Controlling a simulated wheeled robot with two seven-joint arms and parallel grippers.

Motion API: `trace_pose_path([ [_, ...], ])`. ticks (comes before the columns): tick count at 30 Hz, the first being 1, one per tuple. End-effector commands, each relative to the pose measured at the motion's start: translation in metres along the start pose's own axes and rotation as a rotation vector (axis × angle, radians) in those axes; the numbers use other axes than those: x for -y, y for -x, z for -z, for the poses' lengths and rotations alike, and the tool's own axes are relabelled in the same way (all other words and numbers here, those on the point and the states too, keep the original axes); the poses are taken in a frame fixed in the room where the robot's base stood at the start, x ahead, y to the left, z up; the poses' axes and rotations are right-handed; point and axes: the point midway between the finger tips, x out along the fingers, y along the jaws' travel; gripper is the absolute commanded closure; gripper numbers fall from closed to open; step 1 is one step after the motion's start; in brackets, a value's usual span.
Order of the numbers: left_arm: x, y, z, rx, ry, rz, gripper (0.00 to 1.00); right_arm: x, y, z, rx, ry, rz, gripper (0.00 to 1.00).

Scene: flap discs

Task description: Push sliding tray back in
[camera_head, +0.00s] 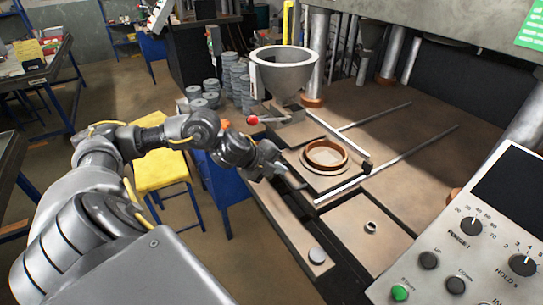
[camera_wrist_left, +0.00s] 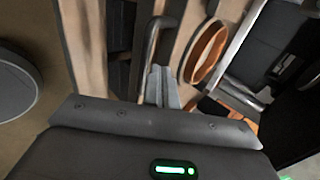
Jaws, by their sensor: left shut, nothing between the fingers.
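The sliding tray (camera_head: 343,179) is a flat tan plate on the press table, carrying a copper-coloured ring (camera_head: 326,155). The ring also shows in the left wrist view (camera_wrist_left: 207,52). My left gripper (camera_head: 297,184) is shut and empty at the tray's near left edge. In the left wrist view its closed fingers (camera_wrist_left: 162,86) lie close to a bent metal bar (camera_wrist_left: 153,45), left of the ring. I cannot tell whether the fingers touch the bar or the tray. My right gripper is not in view.
Two metal rails (camera_head: 412,152) run toward the back of the press table. A funnel hopper (camera_head: 283,74) and a red-knobbed lever (camera_head: 253,119) stand behind the tray. A control panel (camera_head: 480,235) fills the lower right. A yellow-topped stool (camera_head: 161,171) stands at left.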

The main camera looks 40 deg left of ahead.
Motion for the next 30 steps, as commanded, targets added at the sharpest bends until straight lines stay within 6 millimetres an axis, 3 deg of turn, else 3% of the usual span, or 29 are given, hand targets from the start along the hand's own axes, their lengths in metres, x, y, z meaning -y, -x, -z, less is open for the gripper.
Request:
trace_pose_path([
  [9,0.001,-0.037,0.0,0.001,0.002,0.0,1.0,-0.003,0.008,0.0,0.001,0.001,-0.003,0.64],
  [24,0.001,-0.044,0.0,0.0,-0.001,0.001,1.0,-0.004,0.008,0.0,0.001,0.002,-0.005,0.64],
  [30,0.02,-0.063,0.006,-0.013,-0.009,0.006,1.0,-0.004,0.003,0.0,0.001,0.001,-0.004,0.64],
])
